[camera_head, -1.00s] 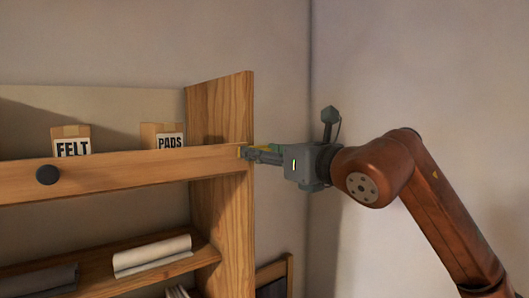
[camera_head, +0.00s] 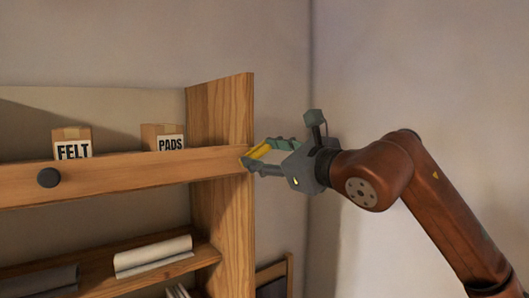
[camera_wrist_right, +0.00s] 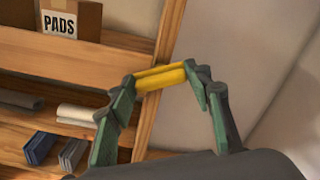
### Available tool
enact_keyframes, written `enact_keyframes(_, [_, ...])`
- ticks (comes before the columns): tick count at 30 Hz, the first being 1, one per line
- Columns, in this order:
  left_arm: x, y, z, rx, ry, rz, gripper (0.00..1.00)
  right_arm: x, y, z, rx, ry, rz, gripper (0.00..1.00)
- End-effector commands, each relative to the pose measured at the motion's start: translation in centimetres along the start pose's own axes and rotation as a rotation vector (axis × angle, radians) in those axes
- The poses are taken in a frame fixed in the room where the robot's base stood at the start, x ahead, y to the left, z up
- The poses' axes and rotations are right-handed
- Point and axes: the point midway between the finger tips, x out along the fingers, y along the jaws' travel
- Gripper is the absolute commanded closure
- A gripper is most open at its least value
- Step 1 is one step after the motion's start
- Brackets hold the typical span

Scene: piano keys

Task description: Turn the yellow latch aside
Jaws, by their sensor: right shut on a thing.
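The yellow latch (camera_head: 260,152) is a short yellow bar at the right end of the wooden front board (camera_head: 120,174). In the head view it slants up and to the right from the board's end. My right gripper (camera_head: 262,159) is at this end, its fingers on either side of the latch. In the right wrist view the latch (camera_wrist_right: 162,76) spans between the two green and grey fingertips, and the gripper is shut on it. My left gripper is not in view.
Boxes labelled FELT (camera_head: 73,142) and PADS (camera_head: 164,138) stand behind the board, which has a dark round knob (camera_head: 48,177). A white roll (camera_head: 152,256) lies on the shelf below. The wooden side panel (camera_head: 226,125) rises close to the gripper. Bare wall lies to the right.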

Motion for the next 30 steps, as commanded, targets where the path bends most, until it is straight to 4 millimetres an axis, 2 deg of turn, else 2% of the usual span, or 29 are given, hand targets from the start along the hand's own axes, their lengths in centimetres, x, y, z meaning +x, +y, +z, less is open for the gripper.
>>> enact_keyframes(21, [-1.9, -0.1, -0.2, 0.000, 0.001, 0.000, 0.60, 0.0, 0.1, 0.1, -0.679, -0.001, -0.001, 0.78])
enact_keyframes(30, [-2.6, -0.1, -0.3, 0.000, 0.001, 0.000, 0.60, 0.0, 0.2, 0.0, -0.916, -0.001, 0.000, 0.78])
